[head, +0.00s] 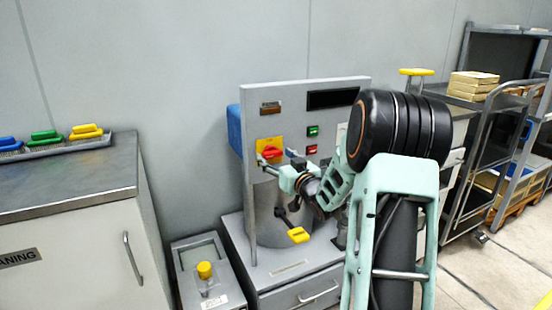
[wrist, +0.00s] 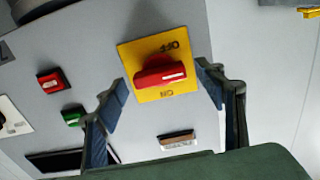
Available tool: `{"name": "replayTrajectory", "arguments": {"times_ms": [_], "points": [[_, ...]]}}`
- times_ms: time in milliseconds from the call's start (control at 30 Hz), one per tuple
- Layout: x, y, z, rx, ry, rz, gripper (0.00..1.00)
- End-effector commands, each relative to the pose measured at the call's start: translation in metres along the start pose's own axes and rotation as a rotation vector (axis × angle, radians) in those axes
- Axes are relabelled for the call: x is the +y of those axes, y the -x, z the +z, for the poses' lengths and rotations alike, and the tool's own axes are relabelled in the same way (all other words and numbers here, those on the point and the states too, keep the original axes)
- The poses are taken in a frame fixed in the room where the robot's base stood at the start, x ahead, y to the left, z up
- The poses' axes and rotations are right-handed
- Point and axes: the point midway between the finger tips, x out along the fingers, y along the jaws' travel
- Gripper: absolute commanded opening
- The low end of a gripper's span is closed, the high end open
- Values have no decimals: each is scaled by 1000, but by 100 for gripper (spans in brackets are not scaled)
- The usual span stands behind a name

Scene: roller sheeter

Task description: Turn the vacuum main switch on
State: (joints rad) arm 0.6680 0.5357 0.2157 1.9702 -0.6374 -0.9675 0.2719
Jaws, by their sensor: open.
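The vacuum main switch is a red rotary knob (wrist: 160,77) on a yellow plate (wrist: 183,46) on the grey control panel (head: 290,93). In the wrist view the plate's OFF and ON lettering appears upside down, OFF above the knob and ON below. The knob's handle lies nearly level across the picture, with a pale mark toward its right end. In the head view the red knob (head: 271,154) shows just beyond my gripper (head: 276,163). My gripper (wrist: 161,75) is open, with one finger on each side of the knob and visible gaps to it.
Green (wrist: 72,117) and red (wrist: 51,82) push buttons and a dark display (head: 332,98) share the panel. A yellow-handled lever (head: 298,235) sits below my gripper. A small unit with a yellow knob (head: 205,270) stands lower left; a counter (head: 70,180) is further left.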

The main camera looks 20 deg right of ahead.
Motion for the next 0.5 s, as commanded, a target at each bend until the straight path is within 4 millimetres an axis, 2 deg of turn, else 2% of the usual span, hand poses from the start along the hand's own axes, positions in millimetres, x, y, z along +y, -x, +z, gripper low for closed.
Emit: {"name": "replayTrajectory", "arguments": {"times_ms": [100,400,467,500], "points": [[0,0,0,0,0,0,62],[0,0,0,1,0,0,28],[0,0,0,1,1,0,22],[0,0,0,1,0,0,22]]}}
